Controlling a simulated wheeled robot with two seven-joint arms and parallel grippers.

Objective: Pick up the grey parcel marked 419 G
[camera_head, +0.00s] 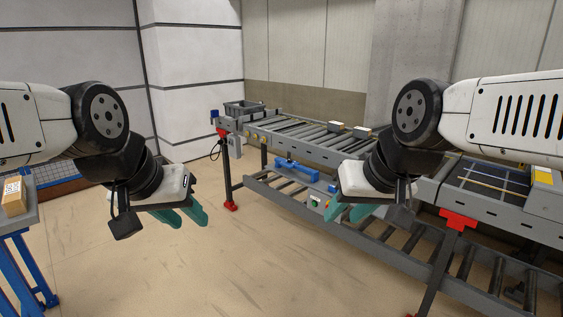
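No parcel with a readable 419 G mark shows in the head view. Two small parcels, one pale (336,126) and one beside it (362,132), sit on the upper roller conveyor (290,128) at the back; their marks are too small to read. My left gripper (186,216), with teal fingers, hangs over open floor at left centre, fingers apart and empty. My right gripper (348,213) hangs in front of the conveyor, its teal fingers apart and empty. Both are well away from the parcels. My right arm hides part of the conveyor.
A brown labelled box (14,196) sits on a blue-legged stand at the far left. A lower roller line (400,243) runs beneath the upper conveyor. A grey bin (243,108) stands at its far end. Floor (190,275) between is clear.

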